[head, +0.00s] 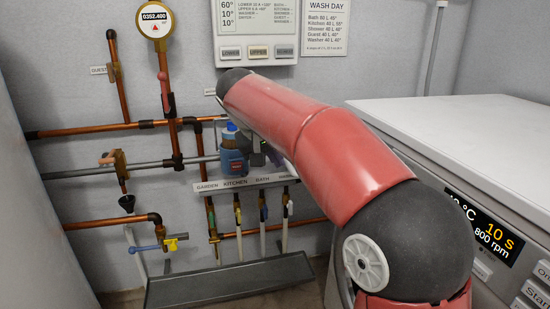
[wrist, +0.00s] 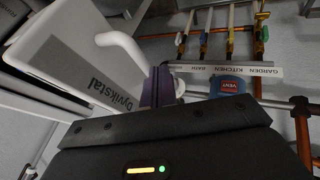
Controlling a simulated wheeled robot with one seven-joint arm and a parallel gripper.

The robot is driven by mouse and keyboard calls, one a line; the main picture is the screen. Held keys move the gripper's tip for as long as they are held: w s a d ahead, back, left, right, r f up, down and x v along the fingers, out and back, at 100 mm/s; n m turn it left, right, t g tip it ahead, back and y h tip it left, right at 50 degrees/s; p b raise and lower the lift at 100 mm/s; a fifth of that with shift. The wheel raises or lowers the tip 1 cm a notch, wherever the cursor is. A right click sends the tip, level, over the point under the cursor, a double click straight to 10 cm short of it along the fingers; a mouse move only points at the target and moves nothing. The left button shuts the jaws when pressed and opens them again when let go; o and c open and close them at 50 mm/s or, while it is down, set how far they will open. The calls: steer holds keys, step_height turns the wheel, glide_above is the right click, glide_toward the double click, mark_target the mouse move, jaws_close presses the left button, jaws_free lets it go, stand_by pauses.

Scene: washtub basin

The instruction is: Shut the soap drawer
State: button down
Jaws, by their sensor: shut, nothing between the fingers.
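In the wrist view, which is turned over, a white panel marked "Dyvikstal" (wrist: 75,70) fills the left side, with a curved white handle (wrist: 125,45) in front of it. It may be the soap drawer's front, but I cannot tell for sure, nor how far out the drawer stands. My gripper (wrist: 157,88) is shut and empty, its purple-grey fingers close to the handle. I cannot tell whether they touch. In the head view, my red and dark grey arm hides most of the gripper and the near side of the washer (head: 440,125).
The washer's lit display (head: 485,230) is at right. A blue bottle (head: 233,155) stands by the back wall, above a labelled strip (head: 240,184) with several valves. Copper pipes and a gauge (head: 155,20) are at left. A dark grey trough (head: 230,283) lies below.

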steer(key=w+d, duration=0.1)
steer(key=d, duration=0.4)
steer(key=w+d+p, duration=0.1)
steer(key=d, duration=0.5)
steer(key=w+d+p, duration=0.1)
steer(key=d, duration=0.4)
steer(key=shift+w+d, duration=0.15)
steer(key=shift+d, duration=0.3)
steer(key=shift+r+p, duration=0.1)
steer(key=shift+p, duration=0.2)
